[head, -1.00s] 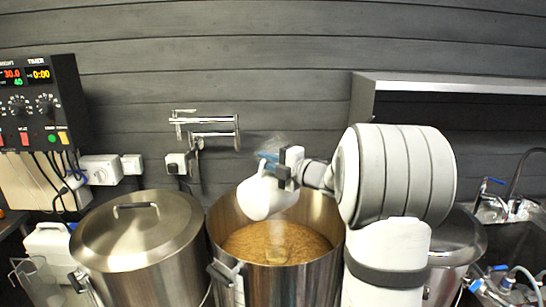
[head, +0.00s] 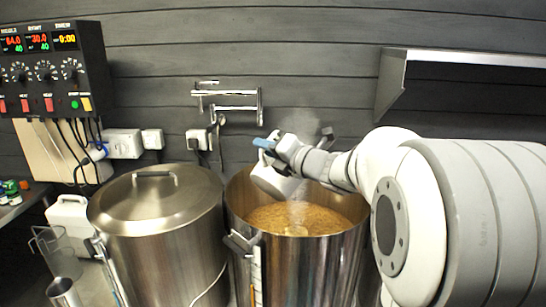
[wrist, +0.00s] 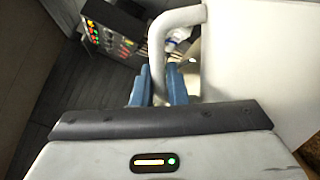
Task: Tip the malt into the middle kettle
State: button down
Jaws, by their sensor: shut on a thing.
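The middle kettle (head: 330,250) is an open steel pot with tan, grainy malt mash (head: 290,219) inside and steam above it. My gripper (head: 265,145) is over the kettle's left rear part, shut on the handle of a white jug (head: 272,181). The jug is tilted, low inside the kettle's mouth. In the wrist view my blue fingers (wrist: 160,84) close around the jug's pale handle (wrist: 157,45), and the jug's white wall (wrist: 255,55) fills the right side. The jug's inside is hidden, so I cannot tell what is in it.
A lidded steel kettle (head: 158,240) stands close on the left. A wall-mounted tap (head: 230,105) is behind the kettles. A control box (head: 50,70) hangs at left, and a metal shelf (head: 460,58) is at upper right. A clear jug (head: 52,250) stands at far left.

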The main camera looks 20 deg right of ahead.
aim_at(255, 174)
jog(key=s+a+f+n+b, duration=0.1)
jog(key=b, duration=0.2)
jog(key=shift+a+f+n+b, duration=0.3)
jog(key=shift+n, duration=0.1)
jog(key=f+n+b, duration=0.1)
jog(key=b, duration=0.2)
jog(key=a+f+n+b, duration=0.1)
jog(key=n+b, duration=0.1)
jog(key=b, duration=0.1)
jog(key=s+f+n+b, duration=0.1)
jog(key=f+b, duration=0.1)
jog(key=b, duration=0.1)
jog(key=shift+a+f+n, duration=0.1)
jog(key=shift+a+n, duration=0.2)
jog(key=shift+n, duration=0.1)
jog(key=f+n+b, duration=0.1)
jog(key=b, duration=0.2)
jog(key=d+f+n+b, duration=0.1)
jog(key=f+n+b, duration=0.1)
jog(key=b, duration=0.1)
jog(key=f+n+b, duration=0.1)
jog(key=n+b, duration=0.1)
jog(key=b, duration=0.2)
jog(key=shift+w+d+f, duration=0.15)
jog(key=shift+w+f, duration=0.2)
jog(key=shift+f, duration=0.05)
jog(key=shift+s, duration=0.1)
